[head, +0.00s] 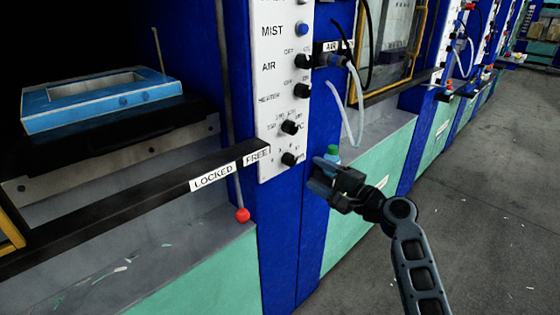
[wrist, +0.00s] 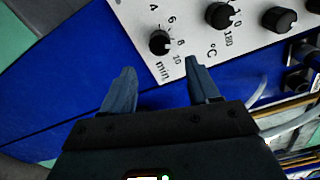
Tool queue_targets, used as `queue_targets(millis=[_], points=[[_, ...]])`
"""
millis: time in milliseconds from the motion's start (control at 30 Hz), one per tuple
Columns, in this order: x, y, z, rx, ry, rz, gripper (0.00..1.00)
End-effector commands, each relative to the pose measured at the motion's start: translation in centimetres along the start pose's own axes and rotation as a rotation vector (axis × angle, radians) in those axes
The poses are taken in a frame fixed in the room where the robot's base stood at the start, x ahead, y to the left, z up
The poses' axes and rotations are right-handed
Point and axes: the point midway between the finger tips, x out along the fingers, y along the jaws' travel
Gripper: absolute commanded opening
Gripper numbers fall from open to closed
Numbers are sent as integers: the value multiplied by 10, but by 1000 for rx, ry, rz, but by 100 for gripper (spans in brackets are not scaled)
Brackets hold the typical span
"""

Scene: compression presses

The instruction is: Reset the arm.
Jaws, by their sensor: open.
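My gripper (head: 325,172) is in front of the blue post of the press, just right of the lower end of the white control panel (head: 285,90). In the wrist view my gripper (wrist: 157,80) has its two fingers spread, with nothing between them. The fingertips point toward the blue surface and the panel's lower edge, where a black minute knob (wrist: 159,42) and a temperature knob (wrist: 220,15) show. I cannot tell the exact gap between fingertips and panel. My arm reaches in from the lower right of the head view.
A lever with a red ball (head: 242,215) hangs below the LOCKED/FREE rail (head: 205,182). A blue mould (head: 100,98) sits in the press at left. A white hose (head: 355,110) hangs above my gripper.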

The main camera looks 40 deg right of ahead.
Motion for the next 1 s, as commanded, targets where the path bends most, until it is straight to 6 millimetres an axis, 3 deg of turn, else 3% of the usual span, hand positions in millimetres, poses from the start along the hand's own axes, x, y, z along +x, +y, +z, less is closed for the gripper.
queue_targets(millis=[267,433,600,700,833,1000], points=[[-1,4,1,-6,3,6,60],[-21,43,16,-96,45,78,60],[-70,103,46,-305,108,205,60],[-103,129,65,-446,128,269,60],[-148,151,91,-639,134,337,60],[-207,162,125,-899,113,397,60]])
